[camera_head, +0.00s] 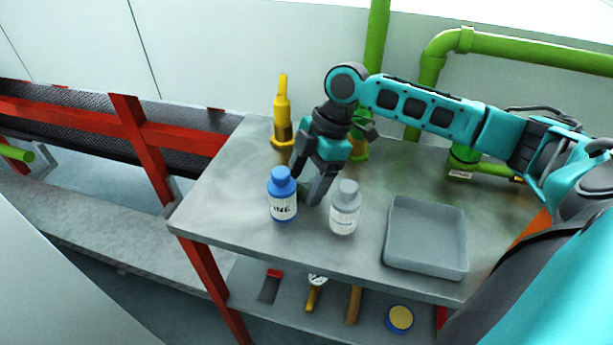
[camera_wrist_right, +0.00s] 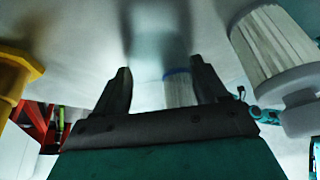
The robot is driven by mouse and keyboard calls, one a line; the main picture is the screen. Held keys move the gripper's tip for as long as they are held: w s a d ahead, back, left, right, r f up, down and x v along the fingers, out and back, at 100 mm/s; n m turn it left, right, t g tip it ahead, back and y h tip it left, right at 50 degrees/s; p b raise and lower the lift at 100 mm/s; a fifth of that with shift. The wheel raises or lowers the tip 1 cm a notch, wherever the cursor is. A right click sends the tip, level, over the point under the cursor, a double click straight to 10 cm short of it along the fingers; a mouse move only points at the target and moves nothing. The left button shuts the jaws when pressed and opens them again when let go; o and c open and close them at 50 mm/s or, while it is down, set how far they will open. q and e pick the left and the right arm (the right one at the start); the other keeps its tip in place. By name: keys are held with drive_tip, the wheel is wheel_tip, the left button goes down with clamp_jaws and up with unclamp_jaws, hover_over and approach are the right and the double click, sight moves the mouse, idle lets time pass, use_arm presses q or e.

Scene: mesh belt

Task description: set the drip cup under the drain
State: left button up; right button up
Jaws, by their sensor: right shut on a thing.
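My right gripper (camera_head: 309,190) points down low over the table, behind and between a blue bottle (camera_head: 283,195) and a grey-white bottle (camera_head: 345,210). It is shut on a faint, greenish, see-through thing (camera_head: 304,187), which I take for the drip cup; its outline is unclear and the blue bottle partly hides it. In the right wrist view, pale vertical bands (camera_wrist_right: 155,40) show between and beyond the fingers (camera_wrist_right: 160,85). Green pipes (camera_head: 428,75) run behind the table; I cannot tell which part is the drain. My left gripper is not in view.
The grey table (camera_head: 215,190) holds a yellow bottle-like tool (camera_head: 282,120) at the back and an empty grey tray (camera_head: 425,235) at right. Tools lie on the shelf below. A red-framed mesh belt (camera_head: 90,125) is at left. The table's left end is clear.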

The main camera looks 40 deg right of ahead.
drive_tip(key=o, duration=0.8)
drive_tip(key=shift+o, duration=1.2)
